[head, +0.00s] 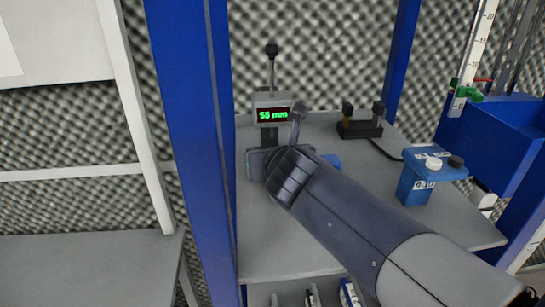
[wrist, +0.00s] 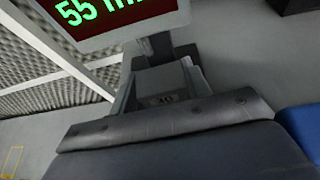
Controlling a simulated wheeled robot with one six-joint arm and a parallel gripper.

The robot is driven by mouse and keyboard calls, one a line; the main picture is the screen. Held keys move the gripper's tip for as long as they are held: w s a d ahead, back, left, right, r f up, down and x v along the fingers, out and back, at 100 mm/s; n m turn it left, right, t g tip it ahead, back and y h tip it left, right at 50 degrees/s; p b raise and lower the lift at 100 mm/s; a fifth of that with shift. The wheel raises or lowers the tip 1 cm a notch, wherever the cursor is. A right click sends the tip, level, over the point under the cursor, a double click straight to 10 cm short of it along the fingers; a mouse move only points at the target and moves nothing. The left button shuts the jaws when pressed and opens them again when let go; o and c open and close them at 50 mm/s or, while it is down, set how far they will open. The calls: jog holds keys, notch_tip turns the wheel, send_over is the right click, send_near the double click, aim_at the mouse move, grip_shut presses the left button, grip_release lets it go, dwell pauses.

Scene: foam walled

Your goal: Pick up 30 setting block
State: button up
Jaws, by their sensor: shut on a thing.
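The setting block (wrist: 162,101), a grey piece with a faint dark label that appears to read 30, shows in the wrist view just past the dark edge of my wrist. My gripper (wrist: 160,88) has a grey finger on each side of it and is shut on it. The block is near the foot of the grey post under the digital display. I cannot tell whether it touches the surface below. In the head view my arm covers the block and most of the gripper.
The digital display (head: 272,114) reads 55 mm and stands close beyond my gripper. A dark two-post holder (head: 361,121) and a blue block (head: 416,188) with knobs stand to the right on the grey shelf (head: 270,240). A blue upright (head: 190,120) borders the left.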

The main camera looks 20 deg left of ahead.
jog(key=c, duration=0.3)
jog(key=shift+c, duration=0.4)
jog(key=shift+r, duration=0.2)
